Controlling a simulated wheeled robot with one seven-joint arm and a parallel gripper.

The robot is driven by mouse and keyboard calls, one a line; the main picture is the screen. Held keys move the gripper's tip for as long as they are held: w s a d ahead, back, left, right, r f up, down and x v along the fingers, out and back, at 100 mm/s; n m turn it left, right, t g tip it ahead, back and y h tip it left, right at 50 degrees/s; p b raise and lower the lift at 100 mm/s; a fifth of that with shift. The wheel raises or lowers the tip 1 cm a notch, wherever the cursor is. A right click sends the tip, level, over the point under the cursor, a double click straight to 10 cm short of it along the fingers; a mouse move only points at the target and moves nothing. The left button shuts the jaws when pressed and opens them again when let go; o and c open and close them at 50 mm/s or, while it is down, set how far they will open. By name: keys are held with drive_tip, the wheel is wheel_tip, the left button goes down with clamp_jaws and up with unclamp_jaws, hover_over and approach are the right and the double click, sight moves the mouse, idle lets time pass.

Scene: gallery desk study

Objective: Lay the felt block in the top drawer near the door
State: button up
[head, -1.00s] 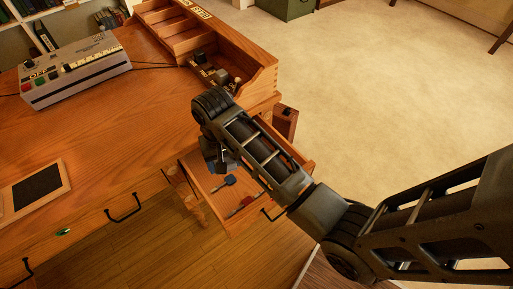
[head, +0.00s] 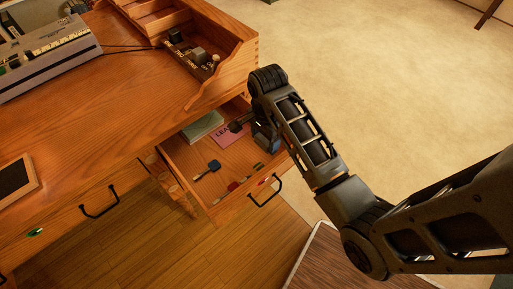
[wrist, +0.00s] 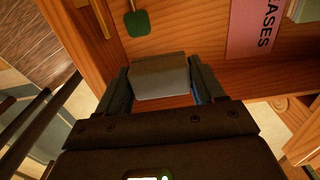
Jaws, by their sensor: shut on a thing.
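The felt block (wrist: 160,75) is grey and sits between the two fingers of my gripper (wrist: 160,88) in the wrist view. My gripper is shut on it. In the head view my gripper (head: 264,143) hangs over the right part of the open top drawer (head: 245,211); the block cannot be made out there. The wrist view shows the wooden drawer floor (wrist: 190,35) beyond the block. How high the block is above the floor cannot be told.
The drawer holds a pale green box or book (head: 202,127), a pink labelled paper (head: 228,137), a blue-headed tool (head: 213,166) and small red and green items (head: 232,187). The desktop (head: 120,110) and its organiser (head: 225,80) border the drawer. Bare drawer floor shows at its left.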

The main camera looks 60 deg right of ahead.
sight(264, 156)
drive_tip(key=shift+f, duration=3.3)
drive_tip(key=shift+f, duration=0.1)
drive_tip(key=o, duration=0.7)
wheel_tip(264, 156, up, 12)
drive_tip(key=shift+r, duration=0.15)
